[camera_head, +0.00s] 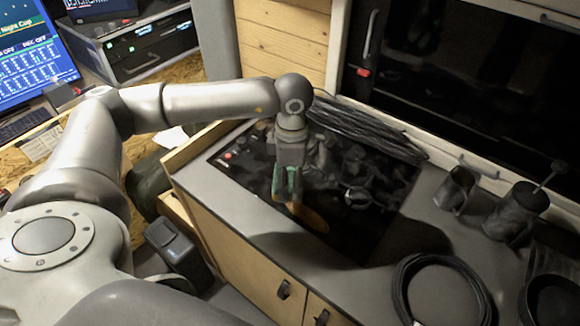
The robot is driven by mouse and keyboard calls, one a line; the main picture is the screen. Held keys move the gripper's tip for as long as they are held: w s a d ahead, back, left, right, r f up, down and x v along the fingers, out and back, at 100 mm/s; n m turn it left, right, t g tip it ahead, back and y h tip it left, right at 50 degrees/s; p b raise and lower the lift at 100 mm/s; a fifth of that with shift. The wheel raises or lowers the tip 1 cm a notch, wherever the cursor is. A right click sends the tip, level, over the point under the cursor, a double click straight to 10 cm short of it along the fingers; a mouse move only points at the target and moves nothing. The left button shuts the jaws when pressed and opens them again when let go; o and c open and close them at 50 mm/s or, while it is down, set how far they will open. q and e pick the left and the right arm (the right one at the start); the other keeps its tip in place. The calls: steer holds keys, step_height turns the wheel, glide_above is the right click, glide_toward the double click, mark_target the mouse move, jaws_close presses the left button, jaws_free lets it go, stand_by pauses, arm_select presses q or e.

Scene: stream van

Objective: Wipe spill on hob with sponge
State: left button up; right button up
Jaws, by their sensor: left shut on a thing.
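The black hob (352,238) is set into the grey counter, in the middle of the view. My left gripper (288,190) points down over its front left part. It is shut on a green piece that looks like the sponge (284,184); the fingers hide much of it. An orange-brown patch (310,219), perhaps the spill, shows just right of and below the fingertips at the hob's front edge. I cannot tell whether the sponge touches the hob. My right gripper is not in view.
A coiled black cable (375,133) lies along the hob's back edge. A dark mug (455,189) and a dark pot (515,213) stand to the right. Another cable coil (402,292) lies at front right. Counter between hob and mug is clear.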

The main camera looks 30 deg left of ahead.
arm_select(q)
steer(key=shift+w+a+r+n, duration=0.2)
steer(key=shift+a+n, duration=0.15)
steer(key=shift+n, duration=0.55)
steer(key=shift+f, duration=0.5)
step_height(320, 180, down, 4)
steer(key=shift+f+b, duration=0.1)
steer(key=shift+b, duration=1)
steer(key=shift+f, duration=0.5)
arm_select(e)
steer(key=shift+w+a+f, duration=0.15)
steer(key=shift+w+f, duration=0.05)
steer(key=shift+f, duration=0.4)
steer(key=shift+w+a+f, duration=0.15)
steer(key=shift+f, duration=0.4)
arm_select(q)
steer(key=shift+f+b, duration=0.3)
steer(key=shift+b, duration=0.15)
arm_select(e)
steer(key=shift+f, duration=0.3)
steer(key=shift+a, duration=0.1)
